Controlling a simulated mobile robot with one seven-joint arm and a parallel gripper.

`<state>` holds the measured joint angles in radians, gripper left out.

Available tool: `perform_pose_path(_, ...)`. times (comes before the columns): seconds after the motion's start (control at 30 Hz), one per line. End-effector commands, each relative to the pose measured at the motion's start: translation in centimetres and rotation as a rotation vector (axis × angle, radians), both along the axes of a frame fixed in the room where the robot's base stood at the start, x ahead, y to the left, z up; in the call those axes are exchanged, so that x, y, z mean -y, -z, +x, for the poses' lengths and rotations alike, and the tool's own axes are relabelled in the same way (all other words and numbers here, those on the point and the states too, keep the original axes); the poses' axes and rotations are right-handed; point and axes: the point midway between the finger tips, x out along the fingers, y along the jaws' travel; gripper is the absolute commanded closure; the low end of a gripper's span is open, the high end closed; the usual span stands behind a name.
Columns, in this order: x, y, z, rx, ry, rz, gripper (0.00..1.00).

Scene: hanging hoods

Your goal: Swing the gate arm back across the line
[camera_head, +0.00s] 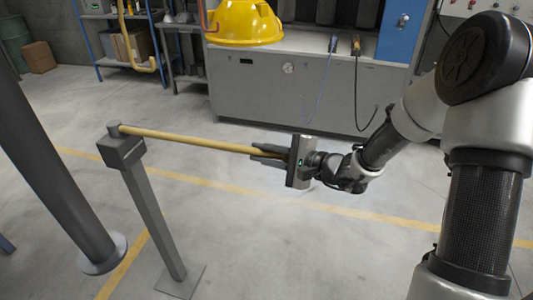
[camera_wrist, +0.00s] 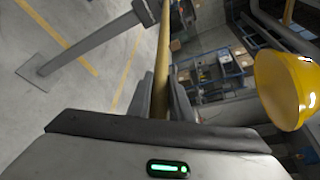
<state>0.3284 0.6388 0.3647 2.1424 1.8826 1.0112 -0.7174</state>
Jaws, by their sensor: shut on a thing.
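The gate arm (camera_head: 185,139) is a long yellow bar. It runs from the head of a grey gate post (camera_head: 150,205) on the left to my gripper (camera_head: 270,154) on the right, roughly level. My gripper is shut on the bar near its free end. In the wrist view the gate arm (camera_wrist: 165,50) passes between the two fingers of my gripper (camera_wrist: 165,98), and the gate post (camera_wrist: 95,40) stands at upper left. The bar's tip is hidden by my gripper. A yellow line (camera_head: 210,183) on the floor runs behind the post and under the bar.
A grey cabinet (camera_head: 270,85) with a yellow hood (camera_head: 243,22) on top stands behind the gate arm. Cables hang down its front. A shelf (camera_head: 115,62) with boxes is at the back left. A thick dark column (camera_head: 50,150) stands at left. The floor around the bar is clear.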

Motion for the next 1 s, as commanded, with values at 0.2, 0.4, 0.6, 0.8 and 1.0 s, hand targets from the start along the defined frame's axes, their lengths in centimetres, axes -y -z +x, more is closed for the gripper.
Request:
perform_pose_path(0.2, 0.09, 0.69, -0.37, -0.014, 0.011, -0.008, 1.0)
perform_pose_path(0.4, 0.11, 0.69, -0.37, -0.015, 0.011, -0.007, 1.0)
perform_pose_path(0.6, 0.11, 0.63, -0.32, -0.014, 0.012, -0.007, 0.63)
perform_pose_path(0.8, -0.06, 0.34, -0.28, -0.008, 0.009, -0.004, 0.63)
perform_pose_path(1.0, 0.45, 0.04, -0.52, -0.004, 0.008, -0.003, 0.63)
